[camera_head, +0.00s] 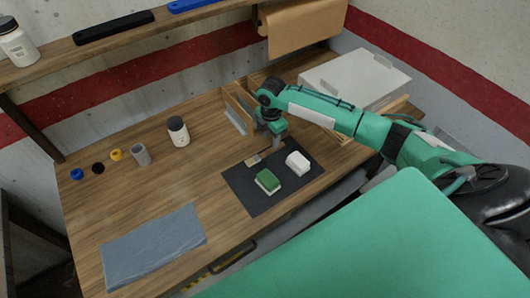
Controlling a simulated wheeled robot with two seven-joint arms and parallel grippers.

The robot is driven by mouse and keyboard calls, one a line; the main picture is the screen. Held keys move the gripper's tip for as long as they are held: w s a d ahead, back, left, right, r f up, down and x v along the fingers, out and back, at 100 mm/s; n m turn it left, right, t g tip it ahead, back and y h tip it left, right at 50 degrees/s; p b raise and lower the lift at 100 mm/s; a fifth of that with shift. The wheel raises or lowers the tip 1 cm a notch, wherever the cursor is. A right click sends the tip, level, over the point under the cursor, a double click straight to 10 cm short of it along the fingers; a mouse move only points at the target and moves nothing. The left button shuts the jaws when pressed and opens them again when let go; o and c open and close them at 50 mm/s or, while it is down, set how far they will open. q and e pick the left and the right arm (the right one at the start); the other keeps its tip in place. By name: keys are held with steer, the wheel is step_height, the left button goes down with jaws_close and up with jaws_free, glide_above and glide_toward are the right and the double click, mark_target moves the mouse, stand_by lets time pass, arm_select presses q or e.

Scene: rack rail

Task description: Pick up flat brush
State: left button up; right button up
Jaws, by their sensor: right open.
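A small tan piece (252,160), which looks like the flat brush, lies at the far edge of the dark mat (245,196); it is too small to make out bristles or handle clearly. My right gripper (277,144) points down just beyond and to the right of it, over the far edge of the mat. It is open and seems empty; its fingertips are small and partly hard to see. I cannot tell its exact height above the table. My left gripper is not in view.
A green-topped block (268,181) and a white block (298,162) sit on the mat. A white jar (178,131), a grey cup (141,155) and a blue-grey cloth (153,245) are to the left. A wooden divider (236,108) stands behind. The table's left middle is clear.

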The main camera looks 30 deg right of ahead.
mark_target(271, 150)
steer(key=f+p, duration=0.1)
steer(key=f, duration=0.2)
steer(key=shift+s+a+f+p, duration=0.15)
steer(key=shift+s+f+p, duration=0.05)
steer(key=shift+s+p, duration=0.2)
steer(key=shift+f, duration=0.6)
jaws_close()
steer(key=shift+r, duration=0.1)
